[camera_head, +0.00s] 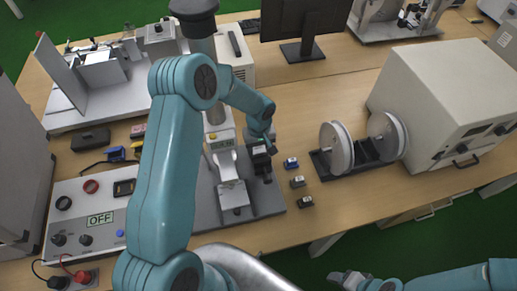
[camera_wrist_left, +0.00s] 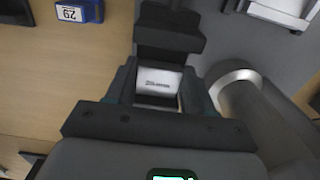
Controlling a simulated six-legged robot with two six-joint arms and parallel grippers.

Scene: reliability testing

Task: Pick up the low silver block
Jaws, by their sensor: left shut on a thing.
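My left gripper (camera_head: 262,160) is at the middle of the head view, pointing down over the right part of a grey base plate (camera_head: 268,201). In the left wrist view it (camera_wrist_left: 158,90) is shut on a silver block (camera_wrist_left: 158,80) with small dark print on its face. The block sits between the two fingers, and its lower part is hidden. I cannot tell whether it touches what is below. My right gripper (camera_head: 350,281) is at the bottom edge of the head view, away from the blocks, its jaw opening unclear.
A small blue block (camera_head: 291,163), a grey block (camera_head: 298,182) and a dark block (camera_head: 306,202) stand on the table right of the plate. A reel stand (camera_head: 340,150) and a large beige machine (camera_head: 440,100) are farther right. A test stand rises beside my left gripper.

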